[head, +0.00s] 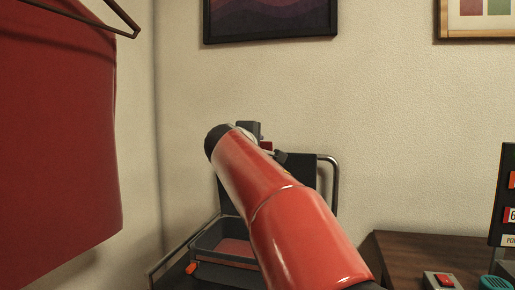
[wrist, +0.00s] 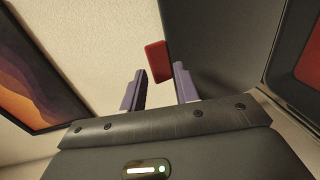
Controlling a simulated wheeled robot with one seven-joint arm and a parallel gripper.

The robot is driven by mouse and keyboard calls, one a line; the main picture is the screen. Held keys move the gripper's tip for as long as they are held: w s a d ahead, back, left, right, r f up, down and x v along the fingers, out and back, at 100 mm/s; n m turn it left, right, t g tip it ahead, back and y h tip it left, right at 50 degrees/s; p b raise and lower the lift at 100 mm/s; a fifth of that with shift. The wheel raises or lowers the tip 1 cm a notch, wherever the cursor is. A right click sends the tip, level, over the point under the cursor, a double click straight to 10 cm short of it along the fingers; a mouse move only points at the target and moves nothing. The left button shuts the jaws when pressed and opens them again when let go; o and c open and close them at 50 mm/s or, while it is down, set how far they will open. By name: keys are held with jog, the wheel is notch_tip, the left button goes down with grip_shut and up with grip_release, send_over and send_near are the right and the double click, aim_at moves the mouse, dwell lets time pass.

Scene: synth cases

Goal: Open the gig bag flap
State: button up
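The gig bag (head: 204,240) is a dark grey case with a red lining, low behind my red arm in the head view. Its dark flap (head: 309,180) stands raised at the back; it also fills the upper right of the wrist view (wrist: 215,45). A red tab (wrist: 157,62) sticks out from the flap's edge. My gripper (wrist: 160,75) is open, its two fingers apart, with the tab at or just beyond their tips. Wall shows between the fingers below the tab. My arm hides part of the bag and flap in the head view.
A metal rail (head: 334,190) frames the bag's stand. A brown table (head: 415,252) with small items stands at right. A red cloth (head: 55,140) hangs at left. A framed picture (wrist: 35,75) is on the wall.

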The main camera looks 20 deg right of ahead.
jog(key=b+v, duration=0.1)
jog(key=v, duration=0.6)
jog(key=shift+s, duration=0.15)
